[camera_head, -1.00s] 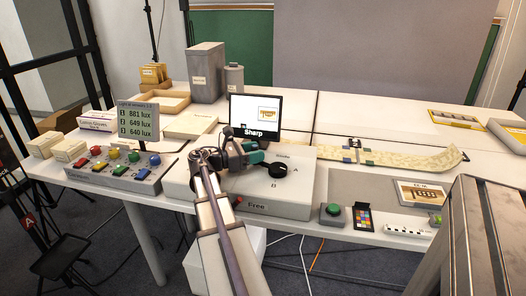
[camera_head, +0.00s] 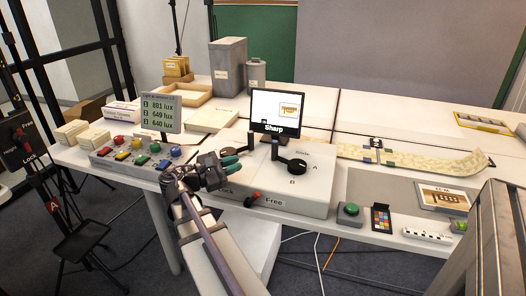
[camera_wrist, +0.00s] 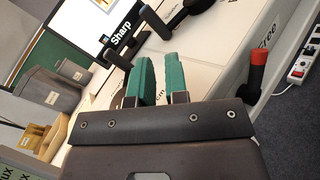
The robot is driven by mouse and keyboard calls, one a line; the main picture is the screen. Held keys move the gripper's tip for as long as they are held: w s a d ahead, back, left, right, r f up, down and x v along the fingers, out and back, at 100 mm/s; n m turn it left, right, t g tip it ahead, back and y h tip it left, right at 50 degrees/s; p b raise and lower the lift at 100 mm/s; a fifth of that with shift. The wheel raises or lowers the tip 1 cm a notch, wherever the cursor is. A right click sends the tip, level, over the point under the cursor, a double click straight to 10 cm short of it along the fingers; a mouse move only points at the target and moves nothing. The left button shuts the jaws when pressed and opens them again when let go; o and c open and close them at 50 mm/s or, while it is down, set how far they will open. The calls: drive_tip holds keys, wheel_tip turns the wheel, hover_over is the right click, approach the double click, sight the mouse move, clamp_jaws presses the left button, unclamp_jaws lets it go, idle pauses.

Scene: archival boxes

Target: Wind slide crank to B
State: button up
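The slide crank (camera_head: 291,164) is a black disc and arm with an upright handle, on top of the white control box near the "Slide", "A" and "B" labels. Its arm points to the left, away from A. It also shows at the top of the wrist view (camera_wrist: 157,24). My gripper (camera_head: 231,161) is left of the slide crank, apart from it, over the box's left part. In the wrist view its green fingers (camera_wrist: 161,68) stand apart with nothing visible between them. A second dark upright handle (camera_head: 251,144) stands just beyond the fingers; its base is partly hidden.
A red-tipped lever (camera_head: 254,197) is on the box front between "Lock" and "Free". The monitor (camera_head: 277,113) behind the box reads "Sharp". A button panel (camera_head: 135,160) is to the left. A patterned strip (camera_head: 430,160) and a green button (camera_head: 349,209) are to the right.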

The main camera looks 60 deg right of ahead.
drive_tip(key=a+m, duration=0.1)
drive_tip(key=s+m+t, duration=0.1)
drive_tip(key=shift+a+m+t+h, duration=0.3)
drive_tip(key=shift+a+m, duration=0.05)
drive_tip(key=shift+m, duration=0.05)
drive_tip(key=shift+c, duration=0.6)
drive_tip(key=m, duration=0.2)
drive_tip(key=shift+s+a+m+t, duration=0.2)
drive_tip(key=shift+a+m+t, duration=0.1)
drive_tip(key=shift+t, duration=0.1)
clamp_jaws()
drive_tip(key=d+m, duration=0.1)
drive_tip(key=d, duration=0.3)
drive_tip(key=s+d+m, duration=0.1)
drive_tip(key=d, duration=0.4)
drive_tip(key=s+d+m+t, duration=0.1)
drive_tip(key=d+m, duration=0.1)
drive_tip(key=d, duration=0.3)
drive_tip(key=shift+s+h, duration=0.1)
drive_tip(key=shift+h, duration=0.2)
drive_tip(key=shift+d, duration=0.15)
